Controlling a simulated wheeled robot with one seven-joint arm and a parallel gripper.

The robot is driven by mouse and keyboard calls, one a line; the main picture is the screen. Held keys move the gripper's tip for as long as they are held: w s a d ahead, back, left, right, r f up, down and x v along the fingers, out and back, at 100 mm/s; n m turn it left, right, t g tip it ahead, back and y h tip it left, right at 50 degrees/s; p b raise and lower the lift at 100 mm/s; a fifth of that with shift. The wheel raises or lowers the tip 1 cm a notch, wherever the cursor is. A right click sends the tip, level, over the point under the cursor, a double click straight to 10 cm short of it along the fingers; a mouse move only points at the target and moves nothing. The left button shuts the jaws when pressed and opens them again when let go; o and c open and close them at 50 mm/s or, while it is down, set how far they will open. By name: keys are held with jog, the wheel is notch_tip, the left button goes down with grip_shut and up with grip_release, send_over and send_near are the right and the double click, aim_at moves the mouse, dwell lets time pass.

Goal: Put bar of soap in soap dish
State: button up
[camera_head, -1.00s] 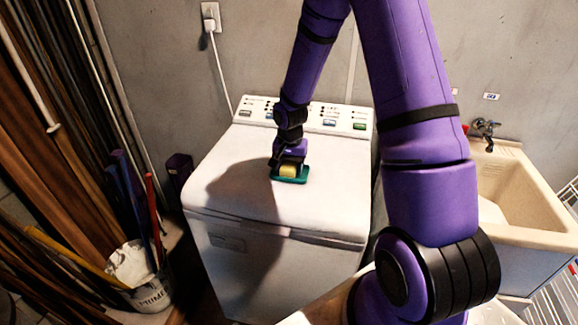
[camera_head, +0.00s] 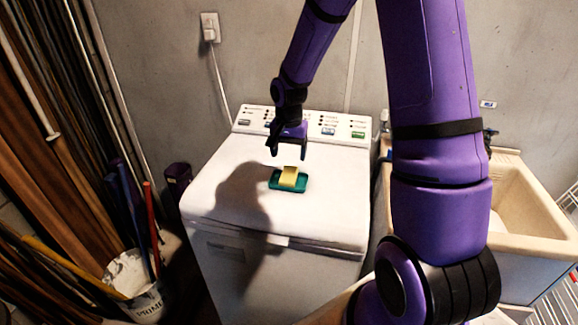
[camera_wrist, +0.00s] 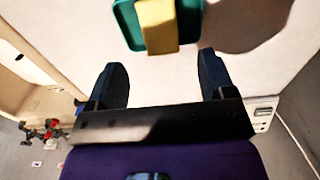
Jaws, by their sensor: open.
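The yellow bar of soap (camera_head: 289,176) rests in the green soap dish (camera_head: 274,183) on top of the white washing machine. In the wrist view the soap (camera_wrist: 157,25) lies across the green dish (camera_wrist: 127,22), whose rim shows on both sides of it. The soap looks slightly tilted; I cannot tell whether it lies flat inside. My gripper (camera_head: 288,153) is open and empty, above and behind the dish, apart from the soap. In the wrist view the two fingers of my gripper (camera_wrist: 162,85) are spread, with nothing between them.
The washing machine top (camera_head: 230,205) is clear around the dish. Its control panel (camera_head: 305,122) rises at the back. A beige sink (camera_head: 530,210) stands at the right. A white bucket (camera_head: 135,285) and several poles stand at the left.

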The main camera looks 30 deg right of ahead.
notch_tip(320, 180, up, 4)
notch_tip(320, 180, up, 8)
jog(key=n+t, duration=0.1)
jog(key=n, duration=0.1)
send_over(289, 173)
jog(key=s+a, duration=0.2)
jog(key=s, duration=0.2)
jog(key=s+a+r+n+t, duration=0.2)
jog(key=s+r, duration=0.5)
jog(key=s, duration=0.5)
jog(key=s+a+r+n+t, duration=0.2)
jog(key=s+r+n, duration=0.3)
jog(key=s, duration=0.6)
notch_tip(289, 173, up, 2)
jog(key=shift+s+a, duration=0.35)
jog(key=shift+a, duration=0.35)
